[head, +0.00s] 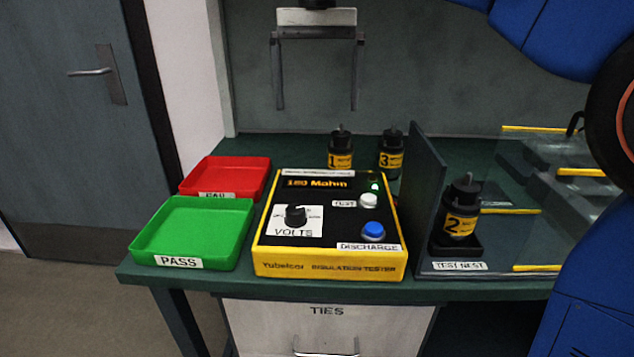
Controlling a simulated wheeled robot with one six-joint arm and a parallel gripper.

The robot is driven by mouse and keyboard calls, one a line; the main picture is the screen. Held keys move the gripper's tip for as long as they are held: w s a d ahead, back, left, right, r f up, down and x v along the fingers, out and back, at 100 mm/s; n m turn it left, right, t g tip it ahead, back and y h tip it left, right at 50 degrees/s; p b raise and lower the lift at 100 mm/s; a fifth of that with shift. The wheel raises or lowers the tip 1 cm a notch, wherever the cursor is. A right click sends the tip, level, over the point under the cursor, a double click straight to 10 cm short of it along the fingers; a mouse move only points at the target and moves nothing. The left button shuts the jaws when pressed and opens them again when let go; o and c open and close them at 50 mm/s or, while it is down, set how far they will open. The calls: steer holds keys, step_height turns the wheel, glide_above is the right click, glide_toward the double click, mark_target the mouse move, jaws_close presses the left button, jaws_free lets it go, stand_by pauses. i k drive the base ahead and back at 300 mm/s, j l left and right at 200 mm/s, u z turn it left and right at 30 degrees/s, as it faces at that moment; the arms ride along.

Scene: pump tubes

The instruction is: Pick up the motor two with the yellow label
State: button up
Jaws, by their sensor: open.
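Motor two (461,212) is a black cylinder with a yellow label marked 2. It stands upright in the black test nest (461,248) at the right of the bench, behind a label reading TEST NEST. My gripper (317,106) hangs at the top middle of the head view, its two long fingers spread wide and pointing down. It is empty, up and to the left of motor two, well apart from it.
A dark upright panel (425,190) stands just left of the nest, with a clear sheet to the right. The yellow insulation tester (328,266) fills the bench middle. Motors one (340,151) and three (391,152) stand behind it. Green PASS (190,245) and red (225,175) trays sit left.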

mark_target(460, 207)
steer(key=k, duration=1)
